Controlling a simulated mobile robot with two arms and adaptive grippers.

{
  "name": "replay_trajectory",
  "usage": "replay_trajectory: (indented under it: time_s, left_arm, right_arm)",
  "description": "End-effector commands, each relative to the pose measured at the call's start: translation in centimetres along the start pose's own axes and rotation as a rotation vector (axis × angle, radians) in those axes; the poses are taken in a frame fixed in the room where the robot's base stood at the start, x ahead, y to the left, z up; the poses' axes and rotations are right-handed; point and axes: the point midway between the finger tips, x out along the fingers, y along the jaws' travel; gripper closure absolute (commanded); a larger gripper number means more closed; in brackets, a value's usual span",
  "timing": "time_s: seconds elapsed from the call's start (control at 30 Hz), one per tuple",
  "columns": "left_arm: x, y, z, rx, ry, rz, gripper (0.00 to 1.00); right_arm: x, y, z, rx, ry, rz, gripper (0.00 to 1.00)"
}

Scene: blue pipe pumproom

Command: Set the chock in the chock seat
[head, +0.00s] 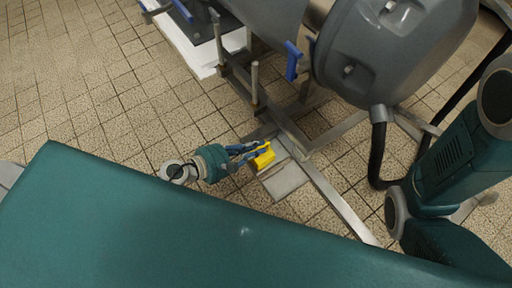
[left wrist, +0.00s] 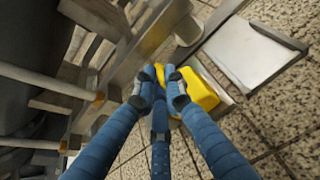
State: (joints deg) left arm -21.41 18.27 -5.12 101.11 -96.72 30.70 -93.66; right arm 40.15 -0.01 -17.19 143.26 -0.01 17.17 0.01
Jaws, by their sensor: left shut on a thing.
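The yellow chock (head: 264,159) is in the fingers of my left gripper (head: 247,153), close to the floor beside the machine's metal frame. In the left wrist view, the fingers (left wrist: 163,87) are shut on the chock (left wrist: 201,91), which shows on both sides of them. A flat grey plate (head: 285,181), which looks like the chock seat, lies by the frame rail, just beyond the chock. The plate also shows in the left wrist view (left wrist: 252,56). I cannot tell the gap between chock and plate. My right gripper is not in view.
A long metal rail (head: 338,205) runs past the plate. A large grey machine (head: 385,60) with a black hose (head: 378,158) stands above it. A blue handle (head: 292,62) hangs from the machine. Open tiled floor (head: 75,85) lies to the left.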

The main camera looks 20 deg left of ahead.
Motion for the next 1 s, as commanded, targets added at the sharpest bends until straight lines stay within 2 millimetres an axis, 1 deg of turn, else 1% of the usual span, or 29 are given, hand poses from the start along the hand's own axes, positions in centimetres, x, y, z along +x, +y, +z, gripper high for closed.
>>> replay_trajectory:
  time_s: [0.07, 0.1, 0.17, 0.2, 0.47, 0.57, 0.67, 0.9, 1.0]
  left_arm:
    - [0.1, 0.0, -0.1, 0.000, -0.002, 0.001, 1.00]
    - [0.1, -0.1, -0.2, 0.000, 0.000, 0.000, 0.84]
    - [0.1, -0.1, -0.1, -0.001, 0.000, 0.000, 0.72]
    - [0.1, -0.1, -0.2, -0.001, 0.000, 0.000, 0.71]
    - [0.0, 0.0, -0.1, -0.001, 0.000, 0.000, 0.71]
    - [-0.4, 0.0, 0.1, -0.001, 0.002, -0.001, 0.71]
    - [-1.9, 0.0, 0.1, -0.002, 0.003, -0.002, 0.71]
    - [-7.1, -0.1, 0.2, -0.004, 0.004, -0.002, 0.71]
    - [-9.1, 0.0, 0.1, -0.003, 0.003, -0.001, 0.71]
  right_arm:
    - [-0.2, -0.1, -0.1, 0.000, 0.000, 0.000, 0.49]
    - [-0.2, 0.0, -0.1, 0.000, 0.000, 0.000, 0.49]
    - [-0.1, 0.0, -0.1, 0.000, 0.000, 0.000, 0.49]
    - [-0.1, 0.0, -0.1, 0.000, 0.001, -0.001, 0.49]
    - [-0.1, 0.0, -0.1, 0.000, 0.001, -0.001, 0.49]
    - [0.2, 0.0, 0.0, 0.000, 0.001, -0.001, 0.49]
    - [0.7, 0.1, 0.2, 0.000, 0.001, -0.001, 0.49]
    - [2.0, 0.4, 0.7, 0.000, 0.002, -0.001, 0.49]
    - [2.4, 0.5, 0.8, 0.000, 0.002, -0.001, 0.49]
